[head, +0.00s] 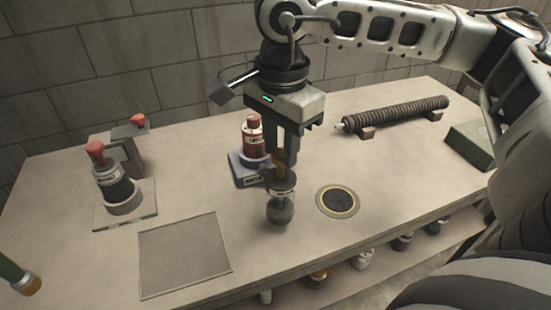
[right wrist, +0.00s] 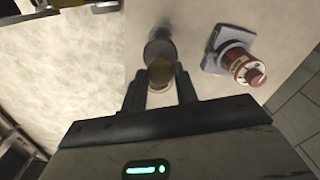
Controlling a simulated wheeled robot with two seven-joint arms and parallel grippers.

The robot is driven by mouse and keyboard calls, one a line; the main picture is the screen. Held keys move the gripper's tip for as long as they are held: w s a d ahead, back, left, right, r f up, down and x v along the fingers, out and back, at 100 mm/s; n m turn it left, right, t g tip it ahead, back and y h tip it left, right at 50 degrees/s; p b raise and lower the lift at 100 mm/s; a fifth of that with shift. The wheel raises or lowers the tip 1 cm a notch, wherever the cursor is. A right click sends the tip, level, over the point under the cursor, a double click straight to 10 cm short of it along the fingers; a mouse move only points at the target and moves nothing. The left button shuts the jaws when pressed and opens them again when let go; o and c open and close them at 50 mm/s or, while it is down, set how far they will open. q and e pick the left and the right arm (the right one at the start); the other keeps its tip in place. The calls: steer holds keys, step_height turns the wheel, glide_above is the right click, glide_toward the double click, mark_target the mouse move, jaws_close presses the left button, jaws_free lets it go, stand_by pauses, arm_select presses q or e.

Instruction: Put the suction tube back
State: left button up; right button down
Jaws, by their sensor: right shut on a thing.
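My right gripper (head: 281,168) points down near the middle of the table and is shut on a dark cylinder (head: 281,207) with a pale band and a brass-coloured neck. The cylinder also shows between the fingers in the right wrist view (right wrist: 159,50). It is upright; I cannot tell whether its base touches the table. A long ribbed dark tube (head: 396,114) lies across two small brown supports at the back right, apart from the gripper. I cannot tell which of these is the suction tube. My left gripper is not in view.
A gold-rimmed dark disc (head: 338,201) lies right of the cylinder. A red canister (head: 253,138) on a blue-grey base stands behind. A red-topped device (head: 117,190) is at left, a flat square panel (head: 185,255) in front, a green box (head: 470,146) at right. Several jars fill the lower shelf.

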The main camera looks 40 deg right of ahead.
mark_target(280, 198)
steer(key=shift+w+a+f, duration=0.15)
steer(key=shift+w+f, duration=0.05)
steer(key=shift+f, duration=0.15)
steer(key=shift+w+a+f, duration=0.1)
steer(key=shift+w+f, duration=0.05)
steer(key=shift+f, duration=1.7)
steer(key=c, duration=1.1)
jaws_free()
